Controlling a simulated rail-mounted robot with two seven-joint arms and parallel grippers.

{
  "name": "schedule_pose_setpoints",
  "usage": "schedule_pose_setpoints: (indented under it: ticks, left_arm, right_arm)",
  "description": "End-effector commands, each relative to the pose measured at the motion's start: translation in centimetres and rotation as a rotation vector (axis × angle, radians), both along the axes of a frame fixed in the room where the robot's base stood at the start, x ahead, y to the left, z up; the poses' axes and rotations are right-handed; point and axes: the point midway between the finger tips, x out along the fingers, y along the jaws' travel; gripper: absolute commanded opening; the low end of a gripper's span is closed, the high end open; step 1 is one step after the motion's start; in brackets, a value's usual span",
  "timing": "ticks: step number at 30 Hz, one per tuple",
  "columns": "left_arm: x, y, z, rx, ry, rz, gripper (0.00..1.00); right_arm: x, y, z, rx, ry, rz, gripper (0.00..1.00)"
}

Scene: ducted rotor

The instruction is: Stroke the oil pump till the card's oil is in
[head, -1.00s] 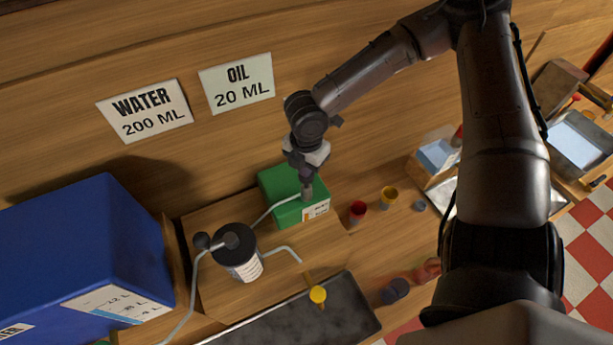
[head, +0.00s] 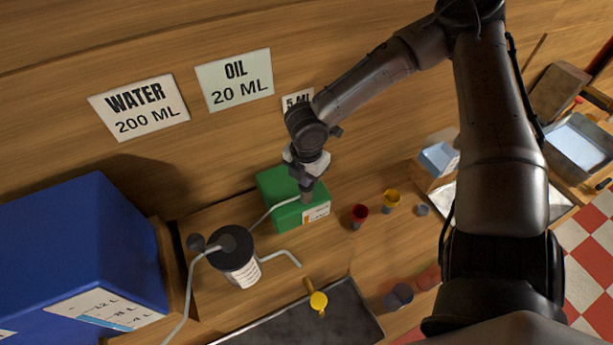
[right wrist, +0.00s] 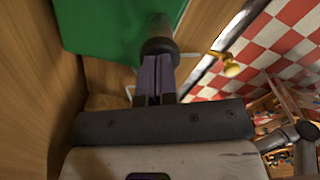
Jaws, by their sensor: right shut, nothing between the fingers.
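The oil pump is a green box (head: 280,188) with a white label, standing against the wooden back wall; its green body also fills the top of the right wrist view (right wrist: 110,30). My right gripper (head: 308,194) is shut and points down at the box's right end. In the right wrist view its closed fingers (right wrist: 155,75) meet a dark round pump knob (right wrist: 158,46), with nothing between them. The oil card (head: 235,80) on the wall reads "OIL 20 ML". My left gripper is not in view.
A lidded measuring jar (head: 238,265) with tubes stands left of the pump, near the blue water tank (head: 85,245). A water card (head: 138,107) reads "200 ML". A "5 ML" card (head: 297,101) is partly covered by my arm. Red (head: 359,214) and yellow (head: 391,200) cups stand right.

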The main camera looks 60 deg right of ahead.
Motion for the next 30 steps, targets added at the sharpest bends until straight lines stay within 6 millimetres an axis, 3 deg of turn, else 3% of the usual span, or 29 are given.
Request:
schedule_pose_setpoints:
  ticks: [8,30]
  left_arm:
    - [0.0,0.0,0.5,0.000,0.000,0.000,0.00]
    - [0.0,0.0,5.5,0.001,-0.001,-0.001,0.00]
  right_arm:
    - [0.0,0.0,0.5,0.000,0.000,0.000,0.00]
    - [0.0,0.0,5.8,0.000,0.001,0.000,0.00]
